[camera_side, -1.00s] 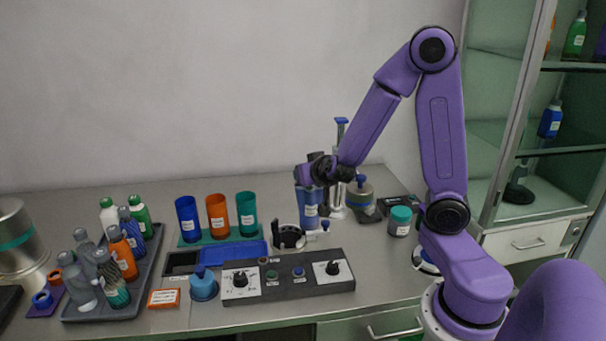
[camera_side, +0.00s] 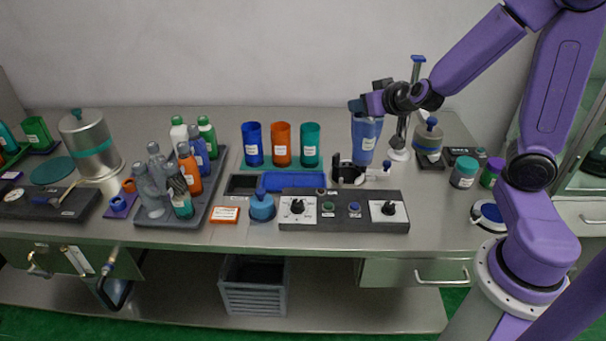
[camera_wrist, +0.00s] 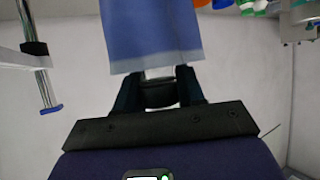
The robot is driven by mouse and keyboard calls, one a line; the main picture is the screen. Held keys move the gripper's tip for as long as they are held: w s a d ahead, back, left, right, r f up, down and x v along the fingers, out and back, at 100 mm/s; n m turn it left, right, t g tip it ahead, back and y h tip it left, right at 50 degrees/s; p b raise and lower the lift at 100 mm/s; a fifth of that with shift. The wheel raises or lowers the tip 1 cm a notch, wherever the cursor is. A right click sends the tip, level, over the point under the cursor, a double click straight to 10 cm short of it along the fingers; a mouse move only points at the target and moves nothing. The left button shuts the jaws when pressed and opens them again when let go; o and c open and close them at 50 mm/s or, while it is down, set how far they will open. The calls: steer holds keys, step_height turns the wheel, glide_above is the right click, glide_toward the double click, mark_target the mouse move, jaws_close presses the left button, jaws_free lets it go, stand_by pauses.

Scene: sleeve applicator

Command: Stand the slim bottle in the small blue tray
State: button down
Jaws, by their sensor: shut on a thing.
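My gripper (camera_side: 362,106) is shut on the top of a slim bottle, above the workbench behind the control panel. In the wrist view, the sleeve (camera_wrist: 152,36) fills the upper middle, and a pale and grey part of the bottle (camera_wrist: 160,74) shows between my fingers (camera_wrist: 158,88). The small blue tray (camera_side: 293,181) lies flat and empty to the left, in front of the coloured cups.
A black clamp fixture (camera_side: 346,172) stands at the sleeve's lower end; I cannot tell whether they touch. A control panel (camera_side: 342,211) lies in front. Blue, orange and teal cups (camera_side: 281,146) stand behind the tray. A grey tray (camera_side: 207,205) of bottles is further left.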

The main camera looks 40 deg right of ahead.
steer(key=w+a+f+n+y, duration=0.1)
steer(key=a+n+y, duration=0.4)
steer(key=shift+w+a+y, duration=0.2)
steer(key=shift+a+y, duration=0.2)
steer(key=w+f, duration=1.3)
steer(key=w, duration=0.1)
steer(key=shift+d+n, duration=0.3)
steer(key=shift+d, duration=0.1)
steer(key=shift+f, duration=0.2)
steer(key=c, duration=0.7)
jaws_free()
steer(key=shift+s, duration=0.1)
